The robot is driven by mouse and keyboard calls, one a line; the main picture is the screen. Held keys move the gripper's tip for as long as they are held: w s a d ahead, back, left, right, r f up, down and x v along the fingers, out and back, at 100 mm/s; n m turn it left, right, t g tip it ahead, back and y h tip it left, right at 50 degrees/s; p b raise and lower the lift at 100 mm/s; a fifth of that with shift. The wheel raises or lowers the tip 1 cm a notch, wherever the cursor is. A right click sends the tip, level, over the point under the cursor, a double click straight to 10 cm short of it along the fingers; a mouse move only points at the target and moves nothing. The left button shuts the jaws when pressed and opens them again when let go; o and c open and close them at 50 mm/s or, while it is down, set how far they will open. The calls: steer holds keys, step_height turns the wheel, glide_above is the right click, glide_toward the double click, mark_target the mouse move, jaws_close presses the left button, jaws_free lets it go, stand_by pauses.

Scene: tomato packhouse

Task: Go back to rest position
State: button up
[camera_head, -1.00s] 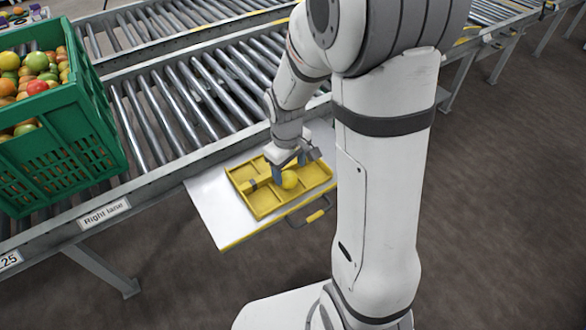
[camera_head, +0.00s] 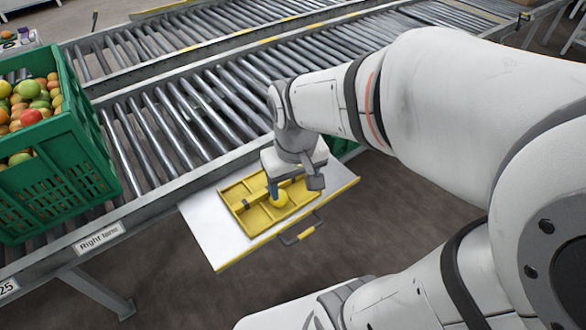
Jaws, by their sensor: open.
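My gripper (camera_head: 293,187) is above the yellow compartment tray (camera_head: 242,223), pointing down. Its jaws are open, with one dark finger at the left and one at the right. A round yellow tomato (camera_head: 281,200) lies in the tray, just below the jaws, and one finger stands close beside it. I cannot tell whether that finger touches it. My wrist hides the back right part of the tray. My arm fills the right side of the view.
The tray sits on a white board with yellow edges (camera_head: 205,225) and a handle (camera_head: 300,235) at its front. Roller conveyors (camera_head: 190,115) run behind. A green crate (camera_head: 60,180) of mixed tomatoes stands on the left, near the "Right lane" label (camera_head: 100,238). The floor is clear in front.

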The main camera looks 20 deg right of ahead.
steer(key=shift+s+d+r+m, duration=0.15)
steer(key=shift+s+d+m, duration=0.1)
steer(key=shift+s, duration=0.4)
steer(key=shift+s+d+r+m, duration=0.15)
steer(key=shift+s+m, duration=0.1)
steer(key=shift+s, duration=0.35)
steer(key=shift+s, duration=0.1)
stand_by(0.4)
